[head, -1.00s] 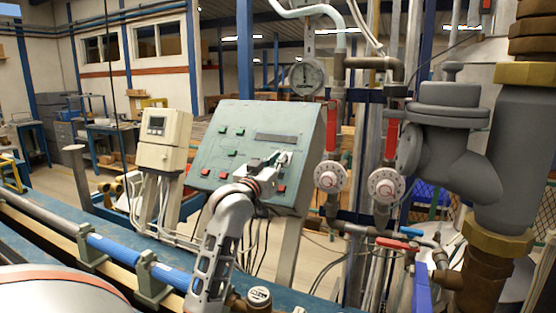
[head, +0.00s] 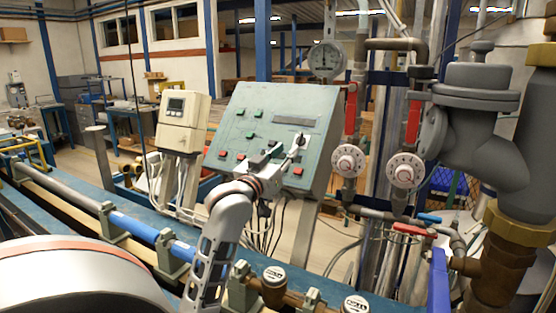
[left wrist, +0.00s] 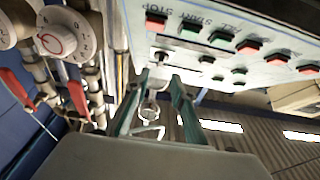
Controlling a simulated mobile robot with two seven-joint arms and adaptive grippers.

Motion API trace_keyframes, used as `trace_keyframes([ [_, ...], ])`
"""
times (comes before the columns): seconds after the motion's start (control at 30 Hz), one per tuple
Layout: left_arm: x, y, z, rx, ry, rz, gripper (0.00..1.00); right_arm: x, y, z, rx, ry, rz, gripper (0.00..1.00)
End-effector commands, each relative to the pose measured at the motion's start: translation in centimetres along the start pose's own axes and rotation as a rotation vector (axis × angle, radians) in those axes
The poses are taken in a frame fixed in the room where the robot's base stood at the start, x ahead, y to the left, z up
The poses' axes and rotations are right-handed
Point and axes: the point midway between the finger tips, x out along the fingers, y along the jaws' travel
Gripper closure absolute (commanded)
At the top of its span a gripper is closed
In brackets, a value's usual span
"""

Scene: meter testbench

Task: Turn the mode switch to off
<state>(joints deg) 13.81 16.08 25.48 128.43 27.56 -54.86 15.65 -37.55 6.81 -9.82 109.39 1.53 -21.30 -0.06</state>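The grey-green control panel (head: 245,110) stands on posts in the middle of the head view. My left gripper (head: 284,150) is in front of its lower middle part. In the left wrist view the gripper's two green fingers (left wrist: 160,88) are apart with nothing between them. A small dark round control (left wrist: 160,57), which may be the mode switch, sits on the panel face (left wrist: 255,65) just beyond the fingertips. I cannot read its position. In the head view the gripper hides this part of the panel. My right gripper is in neither view.
Red and green buttons (left wrist: 191,30) sit close to the fingers. A beige meter box (head: 183,122) stands left of the panel. Valves with white dials (head: 348,160) and a pressure gauge (head: 327,60) are at its right. A blue pipe (head: 135,228) runs along the front.

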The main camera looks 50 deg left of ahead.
Motion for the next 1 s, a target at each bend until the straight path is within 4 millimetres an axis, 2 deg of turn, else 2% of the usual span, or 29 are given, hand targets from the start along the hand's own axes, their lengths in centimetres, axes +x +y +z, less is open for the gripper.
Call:
trace_keyframes([
  [0.03,-1.1,0.1,0.1,0.001,-0.001,0.001,0.76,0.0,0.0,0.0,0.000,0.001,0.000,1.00],
  [0.13,-2.7,0.0,0.1,-0.001,-0.003,0.001,0.76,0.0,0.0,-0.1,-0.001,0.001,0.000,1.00],
  [0.33,-4.5,0.0,0.0,0.000,-0.001,0.001,0.76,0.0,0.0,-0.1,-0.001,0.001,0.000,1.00],
  [1.0,-4.8,0.0,0.0,-0.001,-0.001,0.001,0.76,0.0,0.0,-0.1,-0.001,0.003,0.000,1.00],
])
